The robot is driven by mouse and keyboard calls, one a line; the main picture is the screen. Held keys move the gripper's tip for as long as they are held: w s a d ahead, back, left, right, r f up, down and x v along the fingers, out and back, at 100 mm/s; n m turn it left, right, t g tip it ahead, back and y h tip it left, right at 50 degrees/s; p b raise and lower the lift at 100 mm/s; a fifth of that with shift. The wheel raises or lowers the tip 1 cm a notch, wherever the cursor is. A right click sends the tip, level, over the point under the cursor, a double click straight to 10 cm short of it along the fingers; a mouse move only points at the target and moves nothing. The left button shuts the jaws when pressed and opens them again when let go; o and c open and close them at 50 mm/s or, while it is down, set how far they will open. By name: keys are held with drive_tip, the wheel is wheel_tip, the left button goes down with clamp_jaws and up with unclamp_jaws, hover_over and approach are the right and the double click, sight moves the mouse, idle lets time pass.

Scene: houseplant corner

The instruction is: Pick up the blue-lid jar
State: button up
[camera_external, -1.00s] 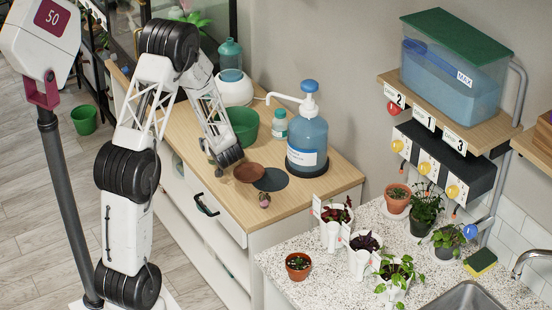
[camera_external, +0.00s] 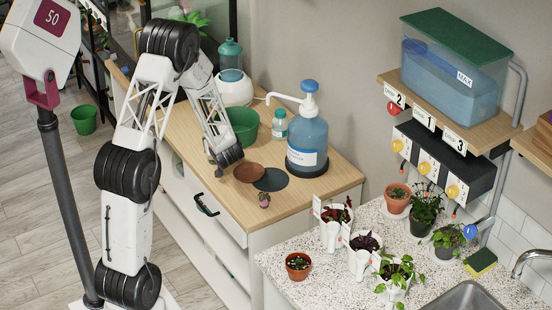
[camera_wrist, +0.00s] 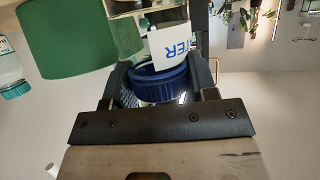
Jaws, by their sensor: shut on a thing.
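The blue-lid jar shows in the wrist view, with its ribbed dark-blue lid (camera_wrist: 160,84) between my two fingers. A white label with blue letters is just beyond the lid, and part of the jar's body is clear. My gripper (camera_wrist: 163,80) is shut on the jar, with one dark finger on each side.
A green pot (camera_external: 243,122), a small teal-capped bottle (camera_external: 279,126) and a large blue pump bottle (camera_external: 307,147) stand close on the counter (camera_external: 325,190). A brown saucer (camera_external: 249,172) and a dark round mat (camera_external: 272,180) lie right of my gripper. Potted plants fill the speckled worktop.

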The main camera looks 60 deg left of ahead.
drive_tip(key=shift+c, duration=0.6)
drive_tip(key=shift+r, duration=0.15)
drive_tip(key=shift+r, duration=0.65)
drive_tip(key=shift+s+d+r, duration=0.15)
drive_tip(key=shift+r, duration=0.4)
drive_tip(key=shift+s+d+r, duration=0.1)
drive_tip(key=shift+s+r, duration=0.05)
drive_tip(key=shift+r, duration=0.35)
drive_tip(key=s+d+r, duration=0.1)
drive_tip(key=s+d, duration=0.9)
drive_tip(key=s, duration=0.1)
drive_tip(key=shift+s+r, duration=0.15)
drive_tip(key=shift+r, duration=0.05)
